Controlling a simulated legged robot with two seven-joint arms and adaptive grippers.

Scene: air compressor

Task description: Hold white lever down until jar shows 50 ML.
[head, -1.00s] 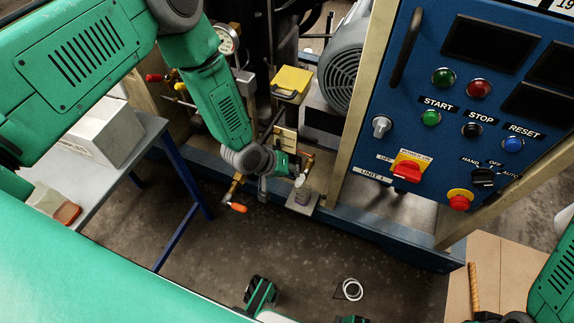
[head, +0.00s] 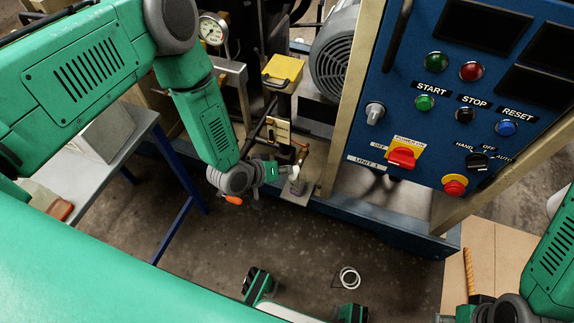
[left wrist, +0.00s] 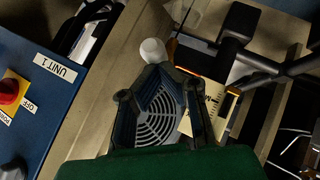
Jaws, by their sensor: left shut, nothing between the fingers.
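The white lever (head: 295,172) has a rounded white tip and stands just right of my left gripper (head: 279,171) in the head view. In the left wrist view the white tip (left wrist: 153,50) shows just beyond the fingers of my left gripper (left wrist: 160,80). The gripper is shut and empty beside the lever; whether it touches cannot be told. A small greyish jar (head: 297,188) stands below the lever on a small ledge; its level and markings are too small to read. My right gripper is at the bottom right edge, mostly cut off.
A grey table (head: 130,140) is at left.

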